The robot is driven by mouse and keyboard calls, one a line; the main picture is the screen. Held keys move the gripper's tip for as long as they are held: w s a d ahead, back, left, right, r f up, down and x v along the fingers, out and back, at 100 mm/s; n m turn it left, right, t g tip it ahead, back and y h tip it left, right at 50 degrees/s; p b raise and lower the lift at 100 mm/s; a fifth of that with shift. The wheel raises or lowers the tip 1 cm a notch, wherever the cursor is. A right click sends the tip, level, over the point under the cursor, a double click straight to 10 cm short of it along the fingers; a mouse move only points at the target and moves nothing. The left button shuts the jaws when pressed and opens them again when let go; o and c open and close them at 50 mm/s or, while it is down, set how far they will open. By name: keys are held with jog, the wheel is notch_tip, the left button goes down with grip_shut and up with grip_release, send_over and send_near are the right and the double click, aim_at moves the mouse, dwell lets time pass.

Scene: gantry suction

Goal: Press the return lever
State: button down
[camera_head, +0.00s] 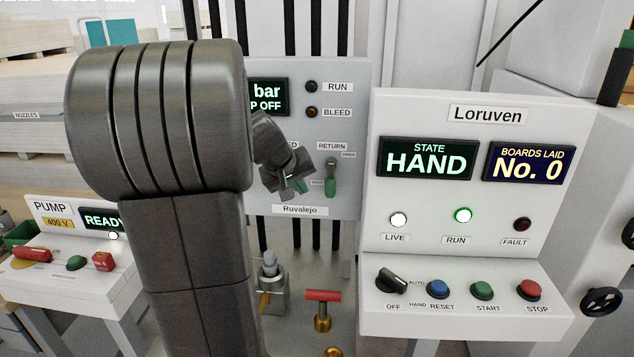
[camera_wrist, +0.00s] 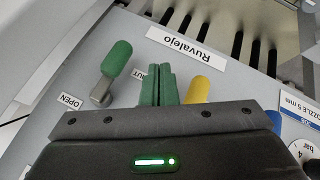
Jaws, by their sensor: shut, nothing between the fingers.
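The return lever (camera_head: 331,185) hangs from the grey Ruvalejo panel (camera_head: 345,90), under the RETURN label. Its green handle points down, beside the SHUT label, with the OPEN label higher at its right. In the wrist view the same green lever (camera_wrist: 117,59) lies left of my fingers, handle pointing up the picture. My gripper (camera_head: 297,184) is just left of the lever in the head view, in front of the panel. In the wrist view its green fingers (camera_wrist: 158,86) are together and empty, between the return lever and a yellow handle (camera_wrist: 200,89). Contact with the panel cannot be told.
My arm hides the panel's left part in the head view. The Loruven console (camera_head: 376,105) with buttons stands close at the right. The pump box (camera_head: 75,259) is at the lower left. A red-handled valve (camera_head: 323,296) stands below the panel.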

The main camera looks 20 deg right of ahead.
aim_at(331, 178)
jog(key=d, duration=0.1)
jog(key=d+p, duration=0.1)
jog(key=d, duration=0.1)
jog(key=d+p, duration=0.1)
jog(key=shift+w+d+f, duration=0.25)
jog(key=shift+f, duration=0.15)
jog(key=shift+f+b, duration=0.1)
jog(key=shift+b, duration=0.2)
jog(key=shift+f+h+b, duration=0.1)
jog(key=shift+h+b, duration=0.2)
jog(key=shift+b, duration=0.25)
